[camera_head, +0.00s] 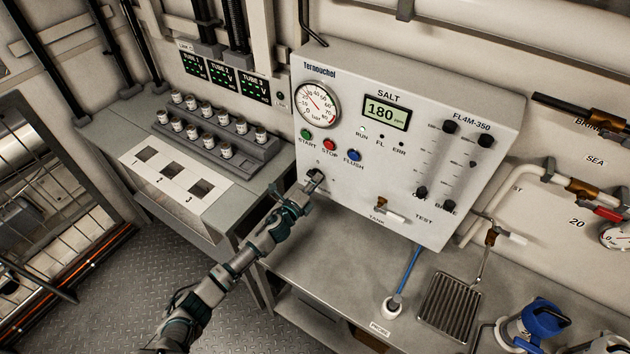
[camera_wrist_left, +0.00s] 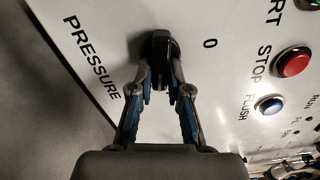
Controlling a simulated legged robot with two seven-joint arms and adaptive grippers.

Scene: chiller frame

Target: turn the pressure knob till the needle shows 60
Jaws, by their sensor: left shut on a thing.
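The black pressure knob (camera_wrist_left: 159,46) sits on the white panel beside the printed word PRESSURE in the left wrist view. My left gripper (camera_wrist_left: 161,80) has its two fingers closed around the knob from both sides. In the head view the left gripper (camera_head: 308,186) meets the panel's lower left, mostly covering the knob (camera_head: 316,174). The round pressure gauge (camera_head: 317,105) is at the panel's upper left. Its thin red needle seems to point up and left, around 30; the exact reading is too small to tell. My right gripper is not in view.
Green, red (camera_head: 330,145) and blue (camera_head: 354,155) buttons sit just above the knob. A display (camera_head: 386,113) reads 180. A tank valve handle (camera_head: 389,205) sticks out to the right. The bench (camera_head: 340,255) below has free room; a bottle rack (camera_head: 220,140) stands left.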

